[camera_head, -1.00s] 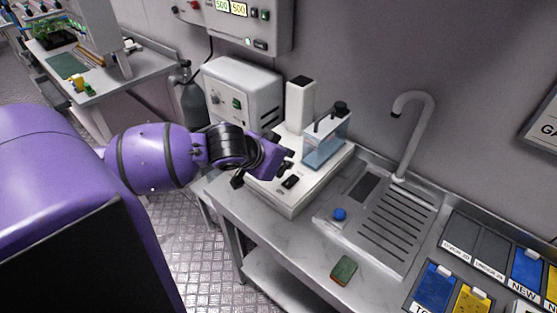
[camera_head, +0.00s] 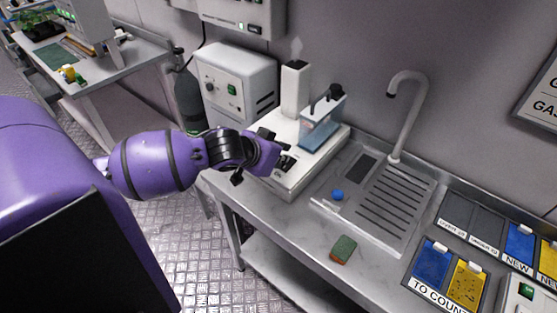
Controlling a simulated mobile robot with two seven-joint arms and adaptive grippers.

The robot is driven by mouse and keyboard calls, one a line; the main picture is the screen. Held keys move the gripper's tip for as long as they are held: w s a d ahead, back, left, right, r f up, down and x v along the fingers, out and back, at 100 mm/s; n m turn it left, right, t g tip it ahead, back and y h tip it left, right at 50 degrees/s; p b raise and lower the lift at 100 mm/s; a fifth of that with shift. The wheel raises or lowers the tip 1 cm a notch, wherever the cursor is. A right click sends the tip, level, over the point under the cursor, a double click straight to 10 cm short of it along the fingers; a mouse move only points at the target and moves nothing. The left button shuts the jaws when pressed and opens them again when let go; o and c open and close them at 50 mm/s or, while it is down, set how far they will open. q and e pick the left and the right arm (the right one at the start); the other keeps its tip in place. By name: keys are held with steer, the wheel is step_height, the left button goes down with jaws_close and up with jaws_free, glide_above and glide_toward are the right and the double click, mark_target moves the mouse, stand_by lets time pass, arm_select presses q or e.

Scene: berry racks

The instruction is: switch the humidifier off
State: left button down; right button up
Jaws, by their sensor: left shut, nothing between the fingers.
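The humidifier (camera_head: 295,181) is a white base on the steel counter, with a white upright tower (camera_head: 296,88) and a clear tank of bluish water (camera_head: 318,132). A pale wisp like mist shows above the tower. My left gripper (camera_head: 286,162) is shut and empty, over the front left part of the base. Its fingertips are close to the dark switch area on the base top. The gripper partly hides that area, so I cannot tell contact or the switch's position. My right gripper is not in view.
A white box with a green switch (camera_head: 235,85) stands behind my left gripper. To the right are a sink with a tap (camera_head: 408,115), a blue knob (camera_head: 337,195) and a sponge (camera_head: 343,248). Blue and yellow labelled trays (camera_head: 432,263) lie at the lower right.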

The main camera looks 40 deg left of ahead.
arm_select(q)
steer(key=shift+s+r, duration=0.3)
steer(key=shift+s, duration=0.3)
steer(key=shift+w+f, duration=0.1)
steer(key=shift+w, duration=0.85)
steer(key=shift+r, duration=0.2)
steer(key=shift+w+r+p, duration=0.1)
steer(key=shift+p, duration=0.2)
steer(key=shift+w+d, duration=0.1)
steer(key=shift+w, duration=0.1)
steer(key=shift+s, duration=0.1)
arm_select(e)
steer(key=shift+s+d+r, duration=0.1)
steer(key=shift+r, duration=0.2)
